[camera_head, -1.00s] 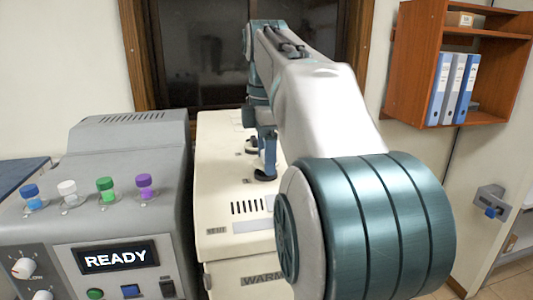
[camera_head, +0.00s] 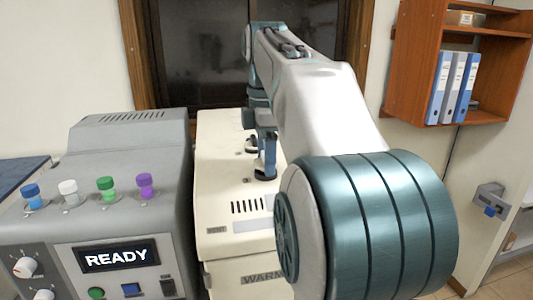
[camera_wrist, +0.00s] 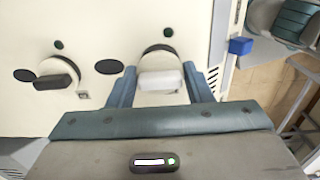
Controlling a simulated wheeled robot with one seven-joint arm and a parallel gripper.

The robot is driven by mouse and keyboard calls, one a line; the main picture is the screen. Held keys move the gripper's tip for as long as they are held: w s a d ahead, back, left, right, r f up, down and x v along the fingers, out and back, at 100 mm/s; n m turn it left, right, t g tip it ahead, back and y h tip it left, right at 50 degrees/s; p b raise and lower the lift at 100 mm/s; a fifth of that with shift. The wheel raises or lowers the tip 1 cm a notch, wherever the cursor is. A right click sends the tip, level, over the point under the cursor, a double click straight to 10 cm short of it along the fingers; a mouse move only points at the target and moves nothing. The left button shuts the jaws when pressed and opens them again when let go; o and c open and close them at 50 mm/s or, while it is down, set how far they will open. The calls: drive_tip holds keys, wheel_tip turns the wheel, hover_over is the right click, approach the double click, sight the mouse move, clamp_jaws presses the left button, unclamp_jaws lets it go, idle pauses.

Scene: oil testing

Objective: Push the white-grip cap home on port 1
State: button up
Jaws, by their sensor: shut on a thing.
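The white-grip cap (camera_wrist: 161,80) is between the fingers of my gripper (camera_wrist: 160,88) in the wrist view, and the gripper is shut on it. A dark crescent shows at the cap's far edge, over the cream top of the machine (camera_wrist: 95,25). I cannot tell how deep the cap sits in the port. A second cap with a black grip (camera_wrist: 57,80) stands to the left, apart from the gripper. In the head view my gripper (camera_head: 265,158) is small, low over the cream machine (camera_head: 222,185), and the white grip is not clear there.
Dark oval discs (camera_wrist: 109,67) lie beside the caps. A grey console (camera_head: 130,215) with a READY display (camera_head: 116,258) and several colour-capped vials stands left of the machine. A wooden shelf (camera_head: 400,75) hangs at the right. A window is behind the arm.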

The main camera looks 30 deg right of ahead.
drive_tip(key=o, duration=1.5)
drive_tip(key=shift+r, duration=0.1)
drive_tip(key=shift+r+p, duration=3.4)
drive_tip(key=shift+p, duration=0.15)
clamp_jaws()
